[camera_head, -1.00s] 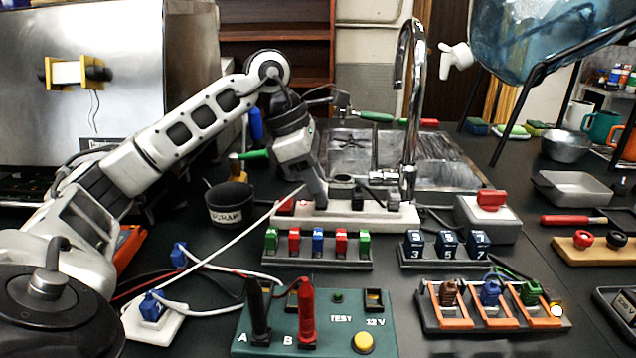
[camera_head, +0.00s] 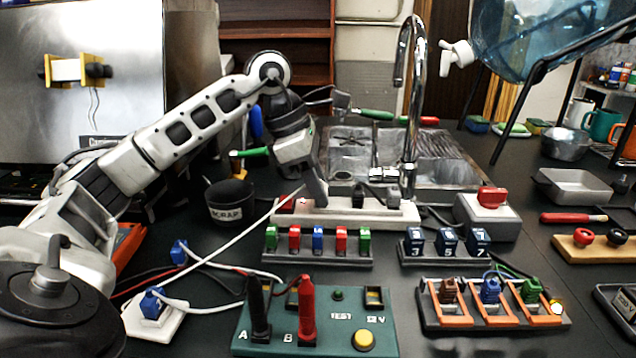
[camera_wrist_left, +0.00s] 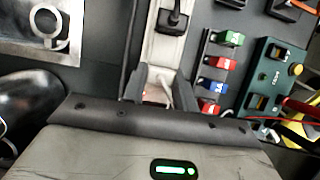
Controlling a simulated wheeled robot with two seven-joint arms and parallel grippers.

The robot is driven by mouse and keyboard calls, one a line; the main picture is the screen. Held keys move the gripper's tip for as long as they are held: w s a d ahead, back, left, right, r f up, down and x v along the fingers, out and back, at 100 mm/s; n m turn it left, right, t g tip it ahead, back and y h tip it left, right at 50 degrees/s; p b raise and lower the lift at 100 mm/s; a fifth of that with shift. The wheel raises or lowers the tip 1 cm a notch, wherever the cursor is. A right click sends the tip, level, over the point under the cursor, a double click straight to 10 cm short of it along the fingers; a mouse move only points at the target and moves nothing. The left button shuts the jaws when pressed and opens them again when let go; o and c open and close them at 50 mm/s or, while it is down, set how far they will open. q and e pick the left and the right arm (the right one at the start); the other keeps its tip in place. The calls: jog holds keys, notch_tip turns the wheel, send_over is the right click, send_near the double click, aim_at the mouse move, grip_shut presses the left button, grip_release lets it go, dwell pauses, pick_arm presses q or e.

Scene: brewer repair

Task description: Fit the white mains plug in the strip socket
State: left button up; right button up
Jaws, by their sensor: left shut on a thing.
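My left gripper (camera_head: 316,192) points down at the left part of the white power strip (camera_head: 393,216), beside its red switch (camera_head: 287,206). It is shut on the white mains plug, which is mostly hidden by the fingers in the head view. In the left wrist view, a pale bit of the plug (camera_wrist_left: 157,98) shows between the fingers (camera_wrist_left: 156,84), over the strip (camera_wrist_left: 159,55). I cannot tell whether its pins are in a socket. The white cable (camera_head: 243,234) runs from the fingers down to the left. My right gripper is not in view.
Black plugs (camera_head: 357,197) sit in the strip further right. A fuse row (camera_head: 318,250) and a green test box (camera_head: 330,325) stand in front. A black scrap cup (camera_head: 230,203) is left, and the sink tap (camera_head: 408,110) rises behind right.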

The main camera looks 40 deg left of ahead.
pick_arm(q)
jog(key=o, duration=1)
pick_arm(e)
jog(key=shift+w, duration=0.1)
pick_arm(q)
jog(key=shift+o, duration=0.2)
jog(key=p+v, duration=0.3)
jog(key=v, duration=1.3)
jog(key=shift+p, duration=0.3)
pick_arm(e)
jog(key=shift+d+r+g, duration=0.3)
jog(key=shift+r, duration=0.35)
